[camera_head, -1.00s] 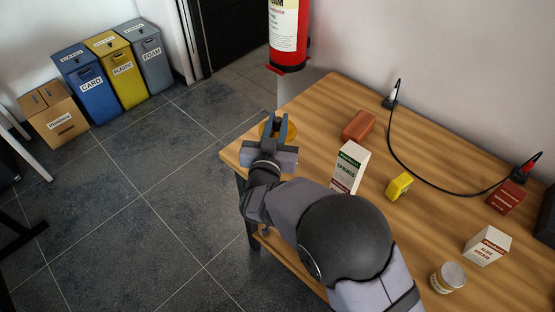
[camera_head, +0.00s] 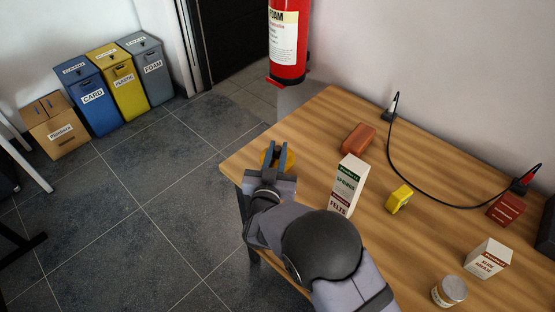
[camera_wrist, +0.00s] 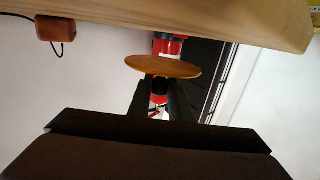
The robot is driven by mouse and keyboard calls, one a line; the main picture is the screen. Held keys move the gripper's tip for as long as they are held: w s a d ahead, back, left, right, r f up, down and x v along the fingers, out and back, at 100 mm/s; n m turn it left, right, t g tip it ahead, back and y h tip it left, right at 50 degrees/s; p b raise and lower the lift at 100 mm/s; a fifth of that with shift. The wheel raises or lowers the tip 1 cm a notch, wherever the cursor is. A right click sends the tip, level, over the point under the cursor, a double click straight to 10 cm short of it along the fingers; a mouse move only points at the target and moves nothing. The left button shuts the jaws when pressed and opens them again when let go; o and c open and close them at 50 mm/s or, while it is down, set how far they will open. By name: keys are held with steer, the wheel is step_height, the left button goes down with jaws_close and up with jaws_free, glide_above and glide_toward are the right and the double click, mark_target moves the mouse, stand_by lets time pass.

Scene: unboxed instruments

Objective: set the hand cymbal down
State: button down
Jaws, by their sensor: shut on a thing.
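The hand cymbal is a round brass-coloured disc (camera_head: 289,160) at the far left end of the wooden table (camera_head: 300,120) in the head view, partly hidden behind my gripper. My gripper (camera_head: 275,147) is shut on it, its two dark fingers pointing up in the picture. In the wrist view the cymbal (camera_wrist: 165,68) shows as a thin, nearly edge-on disc beyond the fingers (camera_wrist: 160,98). There it stands apart from the table edge. Its grip between the fingers is mostly hidden. I cannot tell its exact height over the table.
A black cable (camera_head: 400,165) arcs along the back. A white box (camera_head: 488,258) and jar (camera_head: 449,290) are front right. The table's left end has bare wood.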

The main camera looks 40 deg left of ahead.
mark_target(277, 161)
steer(key=shift+f, duration=1.85)
steer(key=shift+f, duration=0.3)
steer(key=c, duration=1.6)
jaws_free()
steer(key=shift+c, duration=0.2)
steer(key=shift+r, duration=0.15)
steer(key=b+v, duration=0.1)
steer(key=v, duration=0.5)
steer(key=shift+s+a, duration=0.1)
steer(key=shift+a, duration=0.15)
steer(key=shift+o, duration=0.5)
steer(key=shift+s+d, duration=0.45)
steer(key=shift+s, duration=0.1)
